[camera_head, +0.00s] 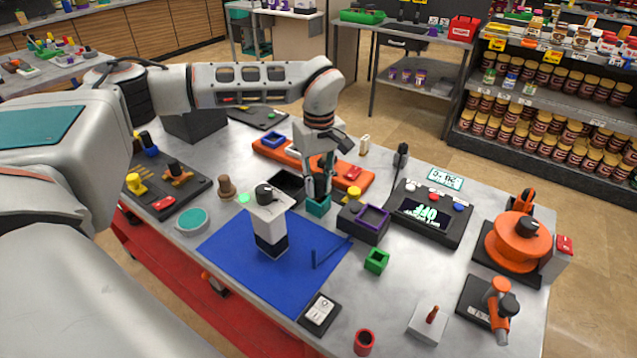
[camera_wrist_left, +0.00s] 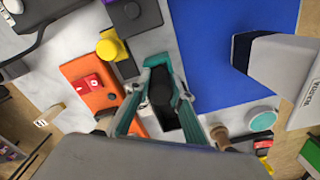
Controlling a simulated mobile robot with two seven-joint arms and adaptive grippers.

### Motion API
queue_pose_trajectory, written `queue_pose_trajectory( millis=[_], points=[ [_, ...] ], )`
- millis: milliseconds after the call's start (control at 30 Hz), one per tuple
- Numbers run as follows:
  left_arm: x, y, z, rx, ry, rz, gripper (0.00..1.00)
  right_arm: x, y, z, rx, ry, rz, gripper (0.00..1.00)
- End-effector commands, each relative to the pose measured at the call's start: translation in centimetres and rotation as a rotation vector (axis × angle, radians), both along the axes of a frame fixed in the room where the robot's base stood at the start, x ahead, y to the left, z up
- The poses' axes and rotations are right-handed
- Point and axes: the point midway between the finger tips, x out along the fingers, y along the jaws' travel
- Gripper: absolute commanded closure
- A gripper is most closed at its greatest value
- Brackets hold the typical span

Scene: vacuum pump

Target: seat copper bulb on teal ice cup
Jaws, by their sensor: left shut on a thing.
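My left gripper (camera_head: 318,192) reaches down over the middle of the table, its fingers closed at the teal ice cup (camera_head: 318,207), a small square teal piece. In the left wrist view the gripper (camera_wrist_left: 160,95) has its fingers on either side of the teal rim (camera_wrist_left: 157,61), with a dark rounded shape between them. I cannot tell if the cup touches the table. A small copper-coloured piece (camera_head: 432,314), which looks like the copper bulb, stands upright on a white block (camera_head: 426,325) at the front right, well away from the gripper. My right gripper is not in view.
A blue mat (camera_head: 230,250) carries a white pump-like block (camera_head: 268,222) left of the gripper. A dark box with a purple frame (camera_head: 372,217), a green square cup (camera_head: 376,261) and a control box (camera_head: 420,213) lie to the right. An orange tray (camera_head: 275,152) is behind.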

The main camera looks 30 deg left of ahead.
Motion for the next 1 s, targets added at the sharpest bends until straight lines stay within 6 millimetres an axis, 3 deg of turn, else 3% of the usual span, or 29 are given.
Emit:
queue_pose_trajectory(
  millis=[867,900,967,1000],
  points=[
    [0.00,-0.02,-0.69,0.000,0.000,0.000,1.00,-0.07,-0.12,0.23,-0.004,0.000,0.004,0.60],
    [0.00,-0.02,-0.68,0.000,0.000,0.000,0.74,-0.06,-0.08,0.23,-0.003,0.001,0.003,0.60],
    [0.00,-0.02,-0.68,0.000,0.000,0.000,0.59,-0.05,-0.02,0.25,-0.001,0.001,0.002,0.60],
    [0.00,-0.02,-0.68,0.000,0.000,0.000,0.59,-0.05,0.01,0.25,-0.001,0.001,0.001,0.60]
  ],
)
